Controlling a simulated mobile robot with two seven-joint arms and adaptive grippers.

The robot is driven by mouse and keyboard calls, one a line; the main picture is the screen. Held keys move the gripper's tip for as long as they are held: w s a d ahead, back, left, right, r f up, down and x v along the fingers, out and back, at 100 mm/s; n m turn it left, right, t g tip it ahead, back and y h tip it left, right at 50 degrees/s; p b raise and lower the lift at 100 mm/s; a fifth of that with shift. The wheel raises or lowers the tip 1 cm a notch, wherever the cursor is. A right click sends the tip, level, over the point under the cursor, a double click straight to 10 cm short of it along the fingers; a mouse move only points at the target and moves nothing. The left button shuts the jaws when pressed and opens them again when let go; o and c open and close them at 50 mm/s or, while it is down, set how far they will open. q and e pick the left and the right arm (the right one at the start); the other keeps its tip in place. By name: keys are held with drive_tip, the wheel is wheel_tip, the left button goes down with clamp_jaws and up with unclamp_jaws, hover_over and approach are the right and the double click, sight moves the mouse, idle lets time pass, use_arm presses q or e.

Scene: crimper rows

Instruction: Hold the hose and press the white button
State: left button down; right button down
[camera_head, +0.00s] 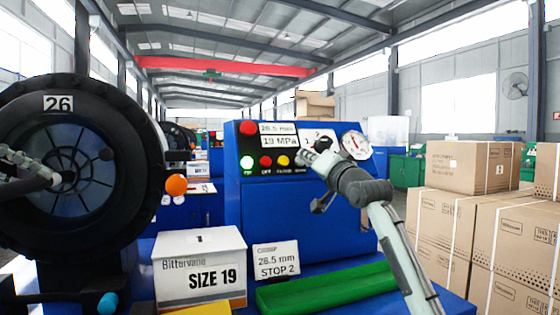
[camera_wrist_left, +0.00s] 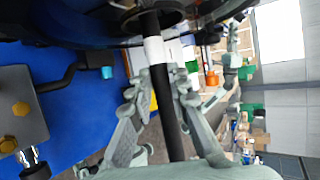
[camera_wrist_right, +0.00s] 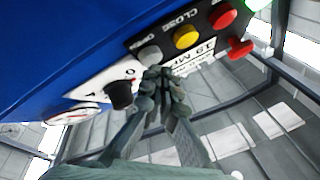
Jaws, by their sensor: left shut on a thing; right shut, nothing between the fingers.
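My left gripper (camera_wrist_left: 160,82) is shut on the black hose (camera_wrist_left: 171,125), just below a white band (camera_wrist_left: 153,50). The hose's far end points into the dark ring of the crimper (camera_head: 58,97) marked 26. In the head view my left gripper (camera_head: 38,168) is at the far left, in front of the ring. The white button (camera_wrist_right: 150,55) is greyish in the right wrist view, beside the OPEN label. My right gripper (camera_wrist_right: 157,74) is shut and empty, its tips right at the button. I cannot tell whether they touch it. In the head view my right gripper (camera_head: 306,157) covers the button.
The blue panel (camera_head: 233,190) also has a yellow button (camera_wrist_right: 186,37), red buttons (camera_wrist_right: 222,15), a lit green button (camera_head: 247,162), a black knob (camera_wrist_right: 120,95) and a gauge (camera_head: 356,145). A SIZE 19 box (camera_head: 198,265) and a green tray (camera_head: 325,287) stand in front. Cartons (camera_head: 440,220) are stacked right.

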drive_tip(key=shift+w+a+f, duration=0.1)
drive_tip(key=shift+w+f, duration=0.2)
drive_tip(key=shift+w, duration=0.05)
idle(1.8)
idle(0.9)
drive_tip(key=shift+s+d+r, duration=0.2)
drive_tip(key=shift+s+r, duration=0.35)
drive_tip(key=shift+s, duration=0.15)
drive_tip(key=shift+s+d+r, duration=0.15)
drive_tip(key=shift+s+r, duration=0.3)
drive_tip(key=shift+s, duration=0.25)
drive_tip(key=shift+s+d+r, duration=0.2)
drive_tip(key=shift+s+r, duration=0.25)
drive_tip(key=shift+s, duration=0.2)
drive_tip(key=shift+s+d+r, duration=0.15)
drive_tip(key=shift+s+r, duration=0.3)
drive_tip(key=shift+s, duration=0.25)
